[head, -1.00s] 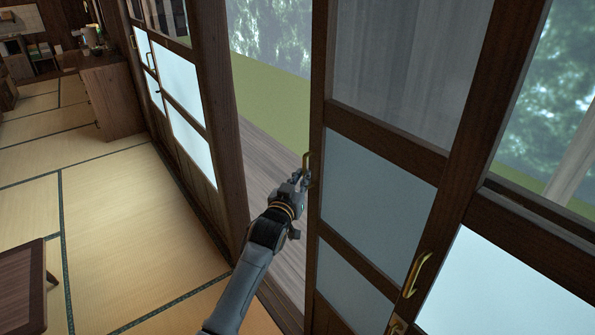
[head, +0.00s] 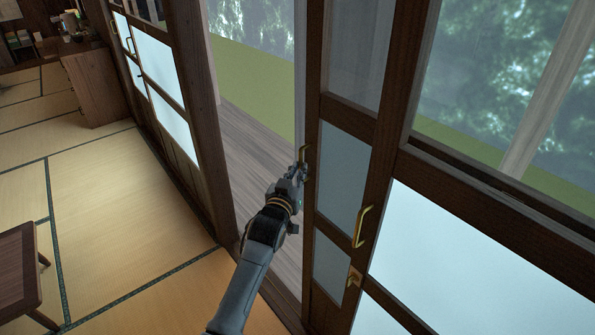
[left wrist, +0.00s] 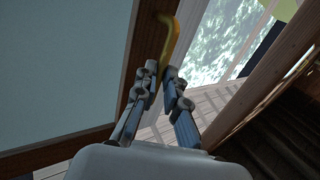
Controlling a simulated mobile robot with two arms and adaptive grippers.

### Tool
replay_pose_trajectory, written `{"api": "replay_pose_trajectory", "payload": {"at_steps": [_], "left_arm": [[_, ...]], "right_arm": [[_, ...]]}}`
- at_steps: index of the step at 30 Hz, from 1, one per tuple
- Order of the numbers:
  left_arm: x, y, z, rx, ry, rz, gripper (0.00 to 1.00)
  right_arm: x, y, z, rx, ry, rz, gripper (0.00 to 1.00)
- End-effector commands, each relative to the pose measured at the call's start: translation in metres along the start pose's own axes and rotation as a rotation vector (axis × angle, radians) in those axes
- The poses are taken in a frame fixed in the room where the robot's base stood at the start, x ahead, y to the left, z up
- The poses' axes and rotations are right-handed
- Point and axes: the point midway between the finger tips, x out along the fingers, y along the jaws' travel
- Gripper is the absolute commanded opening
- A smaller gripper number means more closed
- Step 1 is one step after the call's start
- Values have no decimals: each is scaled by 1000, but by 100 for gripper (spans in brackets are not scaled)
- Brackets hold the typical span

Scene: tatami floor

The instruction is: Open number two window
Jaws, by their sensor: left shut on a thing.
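The wood-framed sliding window panel (head: 343,180) has frosted lower panes and stands partly behind the neighbouring panel (head: 470,250). An open gap lies to its left, up to a dark wooden post (head: 207,130). My left gripper (head: 300,172) is shut on the brass handle (head: 304,153) at the panel's left edge. In the left wrist view, the fingers (left wrist: 164,84) close around the lower end of the yellow handle (left wrist: 171,38). My right gripper is not in view.
Wooden decking (head: 255,165) shows through the gap.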

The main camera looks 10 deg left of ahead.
Motion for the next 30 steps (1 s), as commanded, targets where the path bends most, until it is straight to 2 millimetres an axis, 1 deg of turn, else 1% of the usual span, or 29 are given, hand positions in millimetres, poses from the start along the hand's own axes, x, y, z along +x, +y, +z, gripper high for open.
{"api": "replay_pose_trajectory", "payload": {"at_steps": [2, 3, 6, 16, 20, 23, 30], "left_arm": [[0, 1, 1, -1, 0, 2, 0], [0, 1, 1, -1, 0, 2, 15], [0, 1, 1, -1, 0, 2, 34], [-1, 0, 0, -1, 0, 1, 34], [-11, 0, 1, 0, -1, 1, 34], [-25, 0, 1, 0, 0, 1, 34], [-74, 1, 2, 0, -2, 2, 34]], "right_arm": [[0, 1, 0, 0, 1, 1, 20], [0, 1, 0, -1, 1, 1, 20], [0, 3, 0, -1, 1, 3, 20], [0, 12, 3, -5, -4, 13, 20], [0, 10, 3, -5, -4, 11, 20], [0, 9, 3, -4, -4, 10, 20], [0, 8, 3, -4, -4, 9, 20]]}}
